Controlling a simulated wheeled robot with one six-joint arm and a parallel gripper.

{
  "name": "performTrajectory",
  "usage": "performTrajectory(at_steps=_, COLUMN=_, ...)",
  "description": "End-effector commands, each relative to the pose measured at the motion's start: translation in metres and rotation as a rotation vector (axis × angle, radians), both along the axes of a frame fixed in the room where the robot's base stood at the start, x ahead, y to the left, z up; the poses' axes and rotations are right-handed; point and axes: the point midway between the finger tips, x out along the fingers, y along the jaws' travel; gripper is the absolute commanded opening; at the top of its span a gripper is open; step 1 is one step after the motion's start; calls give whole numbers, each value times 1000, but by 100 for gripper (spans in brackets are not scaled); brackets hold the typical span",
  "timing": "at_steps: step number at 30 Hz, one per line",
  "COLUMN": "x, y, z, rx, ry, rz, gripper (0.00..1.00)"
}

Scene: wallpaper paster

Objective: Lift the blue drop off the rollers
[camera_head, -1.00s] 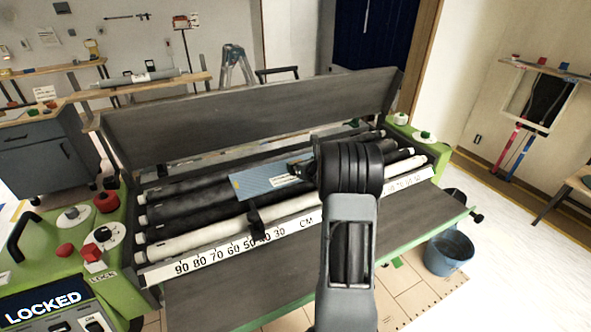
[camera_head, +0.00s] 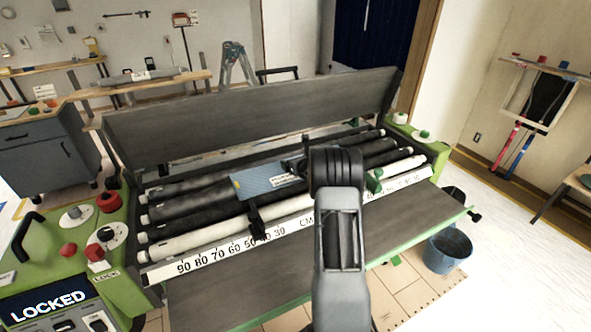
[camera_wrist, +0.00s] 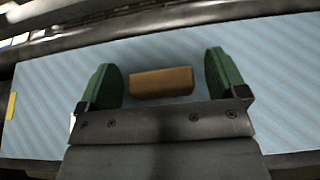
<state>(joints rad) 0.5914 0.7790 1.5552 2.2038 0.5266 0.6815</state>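The blue drop (camera_head: 262,181) is a pale blue striped sheet lying across the dark rollers in the head view. It has a white label and a yellow tab at its left edge. In the wrist view, the blue drop (camera_wrist: 50,75) fills most of the picture, with a brown block (camera_wrist: 160,82) on it. My gripper (camera_wrist: 162,76) is open above it. Its green fingertips stand on either side of the block, with a gap at each side. In the head view, my arm hides the drop's right end and most of the gripper.
The rollers (camera_head: 190,205) run across the green-ended machine, with a white ruler (camera_head: 210,258) in front. A grey board (camera_head: 250,110) rises behind them. A blue bucket (camera_head: 449,250) is on the floor at right.

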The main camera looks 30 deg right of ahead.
Motion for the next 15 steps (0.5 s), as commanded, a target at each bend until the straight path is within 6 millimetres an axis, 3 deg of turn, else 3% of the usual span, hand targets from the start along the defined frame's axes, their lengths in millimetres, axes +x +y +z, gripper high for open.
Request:
performTrajectory(at_steps=2, x=0, y=0, z=0, rx=0, ry=0, rz=0, gripper=83)
performTrajectory(at_steps=15, x=0, y=0, z=0, rx=0, ry=0, rz=0, gripper=41)
